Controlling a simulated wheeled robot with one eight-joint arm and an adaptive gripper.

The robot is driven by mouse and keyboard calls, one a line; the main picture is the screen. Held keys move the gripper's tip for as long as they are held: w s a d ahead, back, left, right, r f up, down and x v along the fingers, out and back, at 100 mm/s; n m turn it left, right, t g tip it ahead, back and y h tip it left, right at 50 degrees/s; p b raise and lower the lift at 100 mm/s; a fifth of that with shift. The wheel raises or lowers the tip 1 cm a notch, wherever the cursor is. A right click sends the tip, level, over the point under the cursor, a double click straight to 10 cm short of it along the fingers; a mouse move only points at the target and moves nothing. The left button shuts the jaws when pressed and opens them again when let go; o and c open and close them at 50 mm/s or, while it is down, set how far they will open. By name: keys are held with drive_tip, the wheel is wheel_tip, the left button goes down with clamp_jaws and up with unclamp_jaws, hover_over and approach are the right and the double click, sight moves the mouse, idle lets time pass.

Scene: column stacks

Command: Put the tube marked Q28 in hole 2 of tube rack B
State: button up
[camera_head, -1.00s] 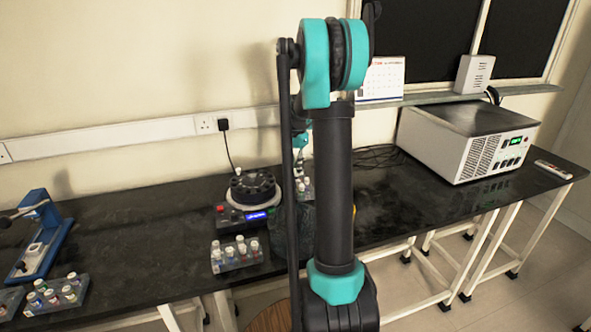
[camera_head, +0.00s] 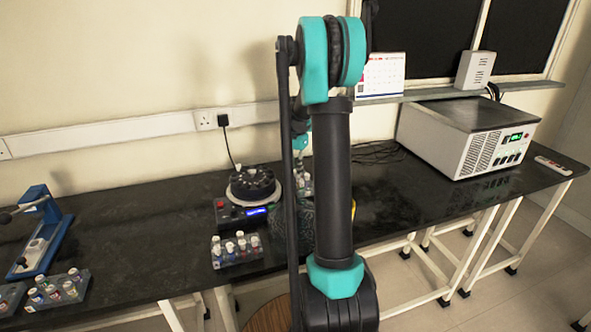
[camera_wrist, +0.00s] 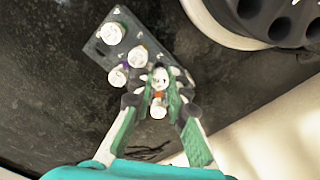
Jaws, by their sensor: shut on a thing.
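In the wrist view my gripper (camera_wrist: 160,88) is shut on a white-capped tube (camera_wrist: 160,77), which sits between the fingertips at the lower right end of a dark tube rack (camera_wrist: 97,53). Whether the tube is seated in a hole or lifted is unclear. Another white-capped tube (camera_wrist: 157,112) with an orange band is just below the fingertips. Several other white-capped tubes (camera_wrist: 110,33) stand in the rack. Cap marks and rack letters are too small to read, so I cannot tell which is Q28 or rack B. In the head view my arm hides most of the gripper.
A round dark-holed carousel (camera_head: 252,184) stands close to the rack, also upper right in the wrist view (camera_wrist: 262,15). Two more tube racks, front middle (camera_head: 237,254) and front left (camera_head: 62,294), hold tubes. A blue press (camera_head: 42,240) is left; the right bench holds a large box (camera_head: 470,140).

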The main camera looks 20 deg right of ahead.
drive_tip(key=o, duration=0.8)
drive_tip(key=shift+c, duration=0.2)
drive_tip(key=o, duration=0.3)
drive_tip(key=shift+r, duration=0.1)
drive_tip(key=shift+r, duration=2.9)
drive_tip(key=shift+o, duration=0.4)
